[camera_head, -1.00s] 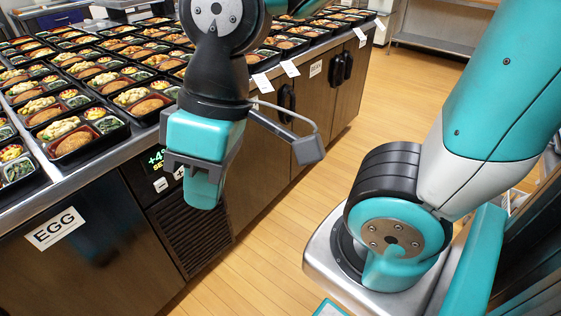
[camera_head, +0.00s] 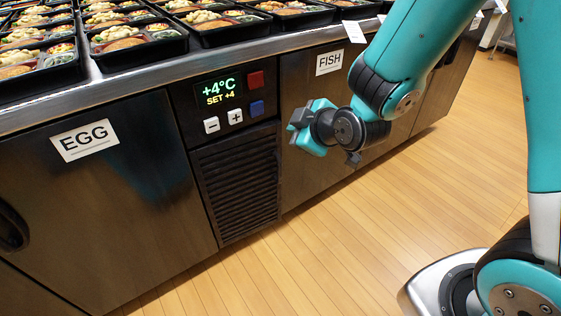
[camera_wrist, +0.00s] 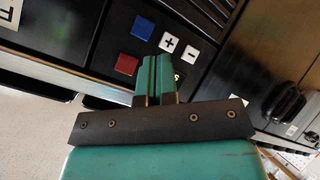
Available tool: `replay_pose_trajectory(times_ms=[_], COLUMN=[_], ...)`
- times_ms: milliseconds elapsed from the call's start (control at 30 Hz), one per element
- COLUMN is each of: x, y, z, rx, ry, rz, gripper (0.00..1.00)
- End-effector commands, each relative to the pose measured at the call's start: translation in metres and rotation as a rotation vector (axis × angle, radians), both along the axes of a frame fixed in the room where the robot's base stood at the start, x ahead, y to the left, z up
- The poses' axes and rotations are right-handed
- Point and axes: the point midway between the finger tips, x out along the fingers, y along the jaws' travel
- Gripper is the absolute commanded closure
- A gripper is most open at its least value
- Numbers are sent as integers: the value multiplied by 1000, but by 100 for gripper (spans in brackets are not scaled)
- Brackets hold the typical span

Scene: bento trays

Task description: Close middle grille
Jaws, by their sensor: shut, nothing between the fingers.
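The middle grille (camera_head: 237,185) is a black slatted panel below the control panel (camera_head: 225,92), between the EGG door and the FISH door. It looks about flush with the cabinet front; a small gap cannot be told. Part of it shows at the top of the wrist view (camera_wrist: 205,14). My gripper (camera_head: 303,128) is shut and empty, in front of the FISH door, to the right of the control panel and above the grille's level. In the wrist view its teal fingers (camera_wrist: 154,76) are together, with the panel buttons behind them. No contact with the grille shows.
The EGG door (camera_head: 90,210) is at left and the FISH door (camera_head: 318,90) at right, both looking shut. Bento trays (camera_head: 138,45) cover the counter above. The wooden floor (camera_head: 310,255) in front is clear. A dark handle (camera_wrist: 285,103) shows in the wrist view.

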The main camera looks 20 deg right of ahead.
Motion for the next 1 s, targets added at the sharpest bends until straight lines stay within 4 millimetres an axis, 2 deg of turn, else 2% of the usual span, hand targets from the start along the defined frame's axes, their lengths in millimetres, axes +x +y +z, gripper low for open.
replay_pose_trajectory(times_ms=[33, 100, 200, 333, 500, 667, 767, 1000], x=[8, 18, 24, 23, 18, 24, 38, 88], y=[-8, -18, -29, -35, -38, -36, -33, -21], z=[-44, -73, -106, -135, -149, -148, -147, -147], rx=[-72, -188, -344, -509, -628, -655, -653, -652], ry=[-76, -210, -382, -559, -690, -727, -730, -728], rz=[13, 40, 78, 125, 157, 161, 161, 161], gripper=[100, 100, 100, 100, 100, 100, 100, 100])
